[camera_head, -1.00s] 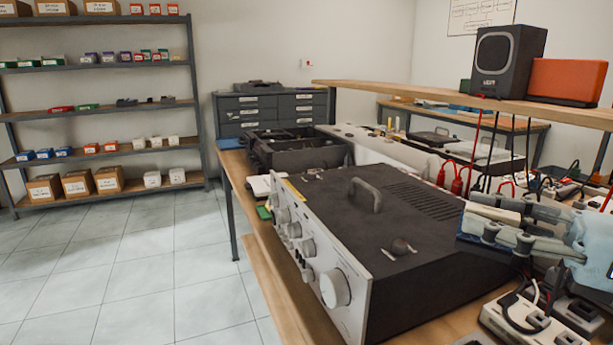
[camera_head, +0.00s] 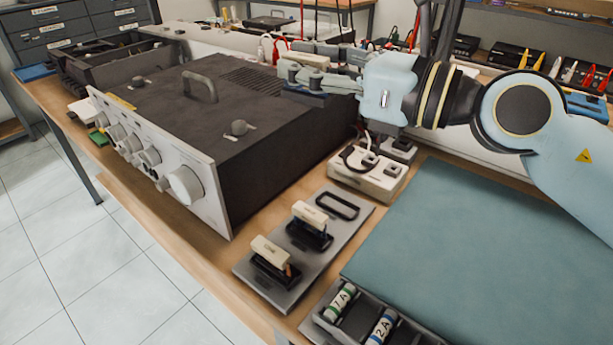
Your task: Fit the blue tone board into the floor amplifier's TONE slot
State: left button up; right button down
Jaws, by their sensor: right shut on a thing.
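My right gripper (camera_head: 300,80) is shut on a cream-topped piece (camera_head: 308,61), held above the right rear part of a big dark amplifier (camera_head: 170,110) on the bench. I see no TONE slot, and no amplifier on the floor. A grey metal rack (camera_head: 325,240) in front of the amplifier has two cream-handled pieces, a nearer one (camera_head: 270,252) and a farther one (camera_head: 310,214), and one empty opening. My left gripper is not in view.
A white power strip (camera_head: 368,178) stands behind the rack. A teal mat (camera_head: 470,250) lies bare at the right. A dark tray (camera_head: 322,322) with fuses is at the front edge. Tiled floor (camera_head: 70,260) is clear at the left.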

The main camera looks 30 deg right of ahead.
aim_at(321, 100)
jog(key=shift+s+a+f+y, duration=0.1)
jog(key=shift+a+y, duration=0.2)
jog(key=shift+n+g+y, duration=0.4)
jog(key=shift+n+g, duration=0.2)
jog(key=s+f+p, duration=0.2)
jog(key=s, duration=0.1)
jog(key=shift+s+d+f, duration=0.1)
jog(key=shift+s+d, duration=0.1)
jog(key=shift+s, duration=0.1)
jog(key=s+d+f+m+t+h+p, duration=0.2)
jog(key=s+d+f+h+p, duration=0.1)
jog(key=s+d+f, duration=0.4)
jog(key=shift+s+f+m+h+p, duration=0.15)
jog(key=shift+s+m+h+p, duration=0.2)
jog(key=shift+s+p, duration=0.35)
jog(key=shift+w+d, duration=0.1)
jog(key=w+f, duration=0.2)
jog(key=w, duration=0.1)
jog(key=w+f+b, duration=0.1)
jog(key=w+f, duration=0.1)
jog(key=w, duration=0.2)
jog(key=w+a+f, duration=0.1)
jog(key=w+f, duration=0.2)
jog(key=w, duration=0.1)
jog(key=shift+w+b, duration=0.2)
jog(key=shift+b, duration=0.2)
jog(key=shift+a+f, duration=0.1)
jog(key=shift+f, duration=1.7)
